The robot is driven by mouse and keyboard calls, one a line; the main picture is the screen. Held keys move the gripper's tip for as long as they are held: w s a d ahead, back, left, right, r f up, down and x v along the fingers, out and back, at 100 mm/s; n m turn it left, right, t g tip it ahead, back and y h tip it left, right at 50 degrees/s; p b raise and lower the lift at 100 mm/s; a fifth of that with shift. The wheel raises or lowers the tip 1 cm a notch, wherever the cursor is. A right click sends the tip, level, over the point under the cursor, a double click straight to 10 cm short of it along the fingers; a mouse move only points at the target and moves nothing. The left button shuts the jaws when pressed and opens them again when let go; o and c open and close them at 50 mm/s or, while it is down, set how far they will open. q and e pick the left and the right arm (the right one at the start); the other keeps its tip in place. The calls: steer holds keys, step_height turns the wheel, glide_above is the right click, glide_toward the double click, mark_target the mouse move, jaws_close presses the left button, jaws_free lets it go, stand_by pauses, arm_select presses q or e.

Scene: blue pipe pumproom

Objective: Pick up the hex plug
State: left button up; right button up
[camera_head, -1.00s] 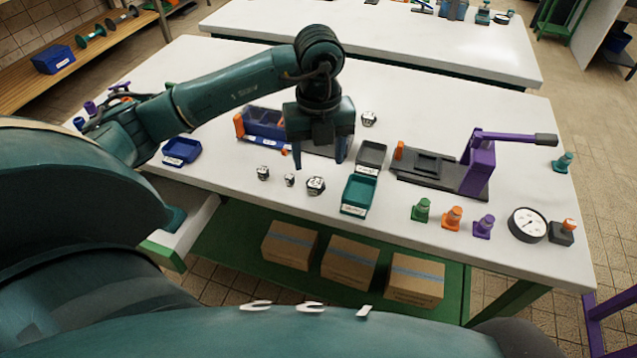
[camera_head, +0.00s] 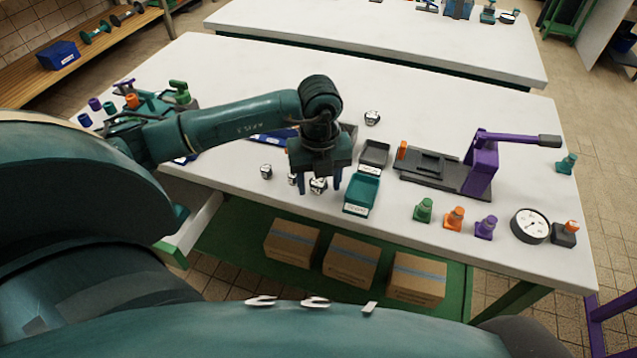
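Several small silvery metal fittings stand on the white table; which one is the hex plug I cannot tell for sure. The largest fitting (camera_head: 318,185) is near the front edge, with a smaller fitting (camera_head: 292,179) just left of it and another fitting (camera_head: 266,171) further left. One more fitting (camera_head: 372,117) stands further back. My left gripper (camera_head: 319,189) points down with its fingers apart, one on each side of the largest fitting in the picture. Whether they touch it or are still above it I cannot tell. My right gripper is out of view.
Close on the right are a teal bin (camera_head: 362,194) and a dark grey bin (camera_head: 374,155). A blue bin (camera_head: 272,138) is partly hidden behind my arm.

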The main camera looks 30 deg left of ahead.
arm_select(q)
steer(key=c, duration=1)
